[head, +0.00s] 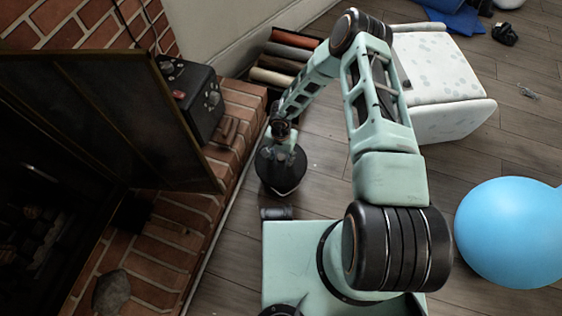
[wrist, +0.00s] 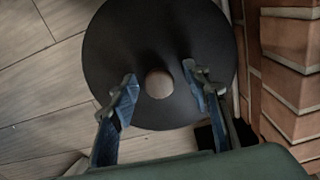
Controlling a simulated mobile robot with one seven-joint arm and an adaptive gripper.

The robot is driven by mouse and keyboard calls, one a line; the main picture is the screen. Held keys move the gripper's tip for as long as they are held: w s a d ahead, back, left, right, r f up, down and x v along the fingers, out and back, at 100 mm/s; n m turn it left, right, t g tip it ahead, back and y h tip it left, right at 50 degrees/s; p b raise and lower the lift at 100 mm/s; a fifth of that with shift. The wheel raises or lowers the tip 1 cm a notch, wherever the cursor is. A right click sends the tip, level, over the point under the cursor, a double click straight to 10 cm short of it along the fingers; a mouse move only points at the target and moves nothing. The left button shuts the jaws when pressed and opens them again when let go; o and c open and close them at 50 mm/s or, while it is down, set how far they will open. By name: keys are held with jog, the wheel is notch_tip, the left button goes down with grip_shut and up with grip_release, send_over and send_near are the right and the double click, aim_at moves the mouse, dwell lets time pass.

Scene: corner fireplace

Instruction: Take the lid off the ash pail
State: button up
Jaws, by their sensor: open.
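The ash pail (head: 284,185) is a dark round pail standing on the wood floor beside the brick hearth, partly hidden under my arm in the head view. Its black round lid (wrist: 130,40) fills the middle of the wrist view. A pale round knob (wrist: 158,84) sits at the lid's centre. My gripper (wrist: 159,85) is open above the lid, with one finger on each side of the knob. I see a gap between the knob and both fingers. In the head view my gripper (head: 281,142) shows small over the pail, its fingers hard to make out.
The brick hearth (head: 185,215) edges close to the pail, with an open dark fireplace door (head: 120,115) and a black box (head: 195,100) on it. Stacked logs (head: 285,58) lie behind the pail. A white ottoman (head: 440,80) and blue ball (head: 512,232) stand to the right.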

grip_shut()
